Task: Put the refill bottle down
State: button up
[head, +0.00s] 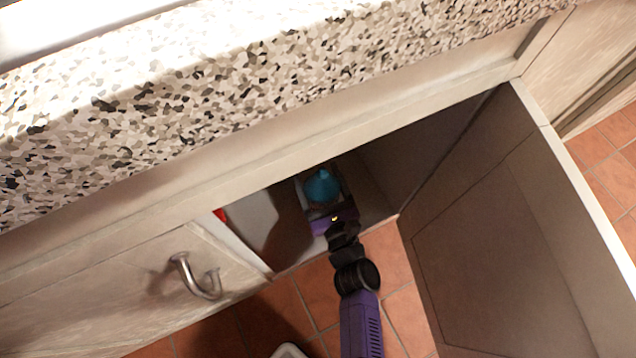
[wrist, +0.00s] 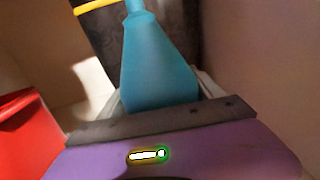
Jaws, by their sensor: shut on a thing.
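In the head view the teal bottle (head: 321,187) shows inside the open cabinet (head: 270,215), near the opening. My gripper (head: 324,200) reaches into the cabinet and is shut on the bottle. The bottle's base is hidden behind my gripper, so I cannot tell whether it touches the cabinet floor.
A red object (wrist: 25,135) is at the left in the wrist view; a bit of red (head: 220,215) shows at the cabinet's left edge. The open door (head: 510,240) stands to the right. A closed door with a metal handle (head: 196,278) is left. The speckled countertop (head: 250,90) overhangs above.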

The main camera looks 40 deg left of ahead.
jog(key=shift+f+b, duration=0.9)
jog(key=shift+f, duration=0.85)
jog(key=shift+f, duration=0.1)
jog(key=o, duration=1.8)
jog(key=shift+f, duration=0.1)
jog(key=shift+r, duration=0.2)
jog(key=shift+p+v, duration=2)
jog(key=shift+v, duration=4)
